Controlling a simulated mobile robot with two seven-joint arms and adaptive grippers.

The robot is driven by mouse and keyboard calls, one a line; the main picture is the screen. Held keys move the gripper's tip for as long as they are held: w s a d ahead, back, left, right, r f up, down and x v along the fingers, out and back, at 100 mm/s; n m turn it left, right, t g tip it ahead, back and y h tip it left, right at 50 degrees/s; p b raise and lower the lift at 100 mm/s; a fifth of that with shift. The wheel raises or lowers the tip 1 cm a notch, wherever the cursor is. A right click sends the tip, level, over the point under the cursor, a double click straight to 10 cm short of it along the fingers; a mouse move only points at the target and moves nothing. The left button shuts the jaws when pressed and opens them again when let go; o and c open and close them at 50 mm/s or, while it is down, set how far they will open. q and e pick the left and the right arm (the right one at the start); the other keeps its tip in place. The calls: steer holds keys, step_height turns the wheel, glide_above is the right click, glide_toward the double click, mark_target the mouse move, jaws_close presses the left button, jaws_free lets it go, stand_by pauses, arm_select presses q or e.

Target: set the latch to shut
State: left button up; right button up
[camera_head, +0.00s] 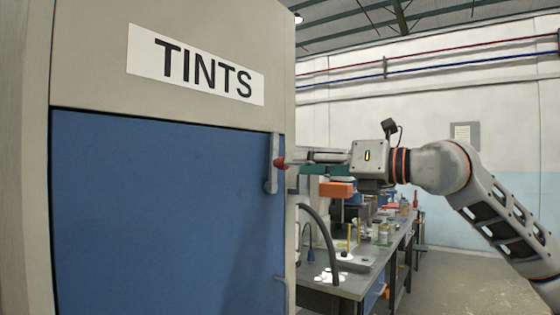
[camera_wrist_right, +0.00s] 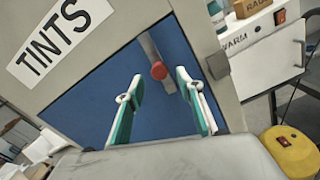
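The latch is a grey lever (camera_head: 271,165) with a red knob (camera_head: 280,163), at the right edge of the blue door (camera_head: 150,210) of the cabinet marked TINTS. The lever stands roughly upright in the head view. In the right wrist view the knob (camera_wrist_right: 158,71) shows between and beyond the fingertips, with the lever (camera_wrist_right: 149,47) behind it. My right gripper (camera_head: 296,157) reaches in from the right, level with the knob. Its two green-padded fingers (camera_wrist_right: 158,77) are spread in the wrist view. I cannot tell whether they touch the knob. My left gripper is not in view.
The cabinet (camera_head: 90,60) fills the left of the head view. A cluttered workbench (camera_head: 350,285) with a dark curved hose stands to its right, below my right arm. Open floor (camera_head: 455,275) lies right of the bench. A yellow object (camera_wrist_right: 292,150) shows in the wrist view.

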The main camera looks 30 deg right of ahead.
mark_target(283, 165)
steer(key=shift+p+x, duration=0.65)
steer(key=shift+x, duration=2.2)
steer(key=shift+c, duration=0.4)
